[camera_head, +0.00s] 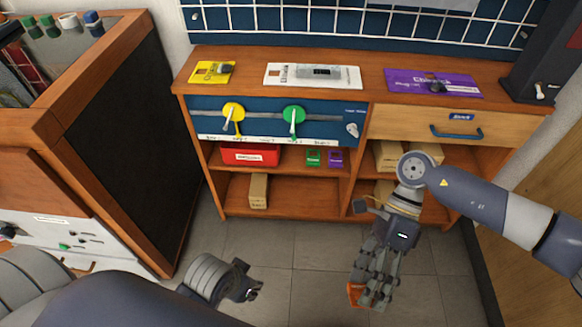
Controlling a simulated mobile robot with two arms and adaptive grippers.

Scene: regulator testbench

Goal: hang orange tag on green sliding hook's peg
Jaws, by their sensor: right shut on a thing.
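The green sliding hook (293,115) sits on a horizontal rail on the blue panel of the wooden cabinet, with a pale peg pointing down and outward. A yellow sliding hook (233,113) sits on the same rail to its left. My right gripper (370,297) is over the floor in front of the cabinet, pointing down, and is shut on the orange tag (355,293). Most of the tag is hidden by the fingers. My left gripper (250,289) is low at the lower middle, apart from everything; its fingers are small and partly seen, so its opening is unclear.
The cabinet top (375,75) bears yellow, white and purple plates. A red box (250,155) and green and purple tags (323,158) are on the shelf below the panel. A drawer (400,122) with a blue handle is at right. A dark-sided bench stands at left.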

